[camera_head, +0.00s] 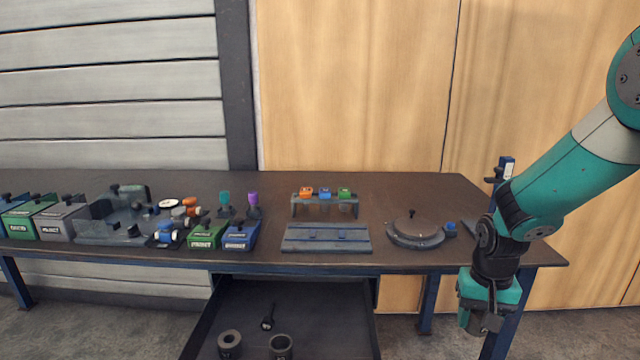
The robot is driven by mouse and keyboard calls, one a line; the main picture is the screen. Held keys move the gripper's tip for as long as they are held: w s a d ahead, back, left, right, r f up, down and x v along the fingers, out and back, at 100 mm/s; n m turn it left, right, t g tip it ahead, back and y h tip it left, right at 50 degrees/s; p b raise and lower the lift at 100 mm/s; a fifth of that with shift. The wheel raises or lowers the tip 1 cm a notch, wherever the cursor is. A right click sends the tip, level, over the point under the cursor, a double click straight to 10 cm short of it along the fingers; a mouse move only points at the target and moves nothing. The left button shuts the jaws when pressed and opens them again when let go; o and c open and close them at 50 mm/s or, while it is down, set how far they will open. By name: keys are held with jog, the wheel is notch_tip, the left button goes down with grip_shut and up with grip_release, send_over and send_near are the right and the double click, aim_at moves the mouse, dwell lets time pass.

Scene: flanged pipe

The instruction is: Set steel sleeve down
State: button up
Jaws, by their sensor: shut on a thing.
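My gripper (482,316) hangs low at the right, in front of the table's right front corner and below the tabletop level. It is shut on a small dark grey piece, which looks like the steel sleeve (471,322). The fingers and the gripper body hide most of the sleeve, and its exact tilt cannot be told. The sleeve is in the air, apart from the table.
The dark table (420,185) carries labelled bins (205,236), a grey slotted block (326,238), a small rack (325,198) and a round plate (416,232). An open drawer (325,310) below holds two dark rings (281,346) and a small knobbed part (268,320).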

jog(key=r+n+p, duration=0.1)
jog(key=p, duration=0.2)
jog(key=s+r+n+p, duration=0.1)
jog(key=p, duration=0.2)
jog(key=r+p, duration=0.2)
jog(key=p, duration=0.1)
jog(key=shift+s+n+p, duration=0.35)
jog(key=shift+n+p, duration=0.05)
jog(key=s+f, duration=0.4)
jog(key=f, duration=0.1)
jog(key=shift+s+f, duration=0.15)
jog(key=shift+f, duration=0.15)
